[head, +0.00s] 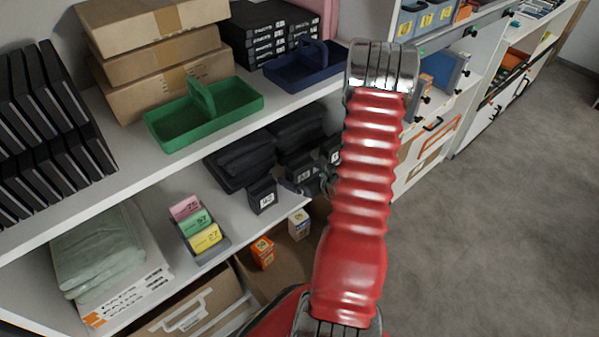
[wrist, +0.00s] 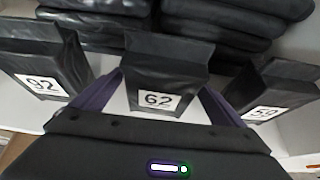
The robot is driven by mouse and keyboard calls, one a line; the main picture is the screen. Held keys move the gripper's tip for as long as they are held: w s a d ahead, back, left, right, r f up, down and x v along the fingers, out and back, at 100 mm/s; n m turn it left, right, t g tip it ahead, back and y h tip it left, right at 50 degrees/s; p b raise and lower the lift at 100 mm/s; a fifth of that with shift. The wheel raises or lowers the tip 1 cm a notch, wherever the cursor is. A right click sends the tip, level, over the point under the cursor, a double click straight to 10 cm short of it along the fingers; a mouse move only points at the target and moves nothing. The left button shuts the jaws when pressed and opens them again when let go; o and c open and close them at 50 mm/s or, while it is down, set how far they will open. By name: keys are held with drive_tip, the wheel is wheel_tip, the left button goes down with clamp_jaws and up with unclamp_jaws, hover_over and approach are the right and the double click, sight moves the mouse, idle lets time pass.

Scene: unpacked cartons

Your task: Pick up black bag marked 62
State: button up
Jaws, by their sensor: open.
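The black bag marked 62 (wrist: 160,75) stands upright on the white shelf, in the middle of the wrist view, its white label facing me. My gripper (wrist: 162,92) is open, with one purple finger on each side of this bag; I cannot tell whether they touch it. In the head view my gripper (head: 312,184) is at the lower shelf, partly behind my red arm. The bag there (head: 302,171) is partly hidden by the gripper.
A black bag with a number like 92 (wrist: 42,70) stands close on the left, and another numbered bag (wrist: 275,88) on the right. Folded black stacks (wrist: 225,22) lie behind. The upper shelf (head: 130,160) with a green caddy (head: 230,97) overhangs this level.

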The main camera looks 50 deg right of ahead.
sight(299, 157)
drive_tip(key=shift+c, duration=0.4)
drive_tip(key=c, duration=1.1)
drive_tip(key=shift+c, duration=0.2)
drive_tip(key=shift+r, duration=0.2)
drive_tip(key=shift+r, duration=4.8)
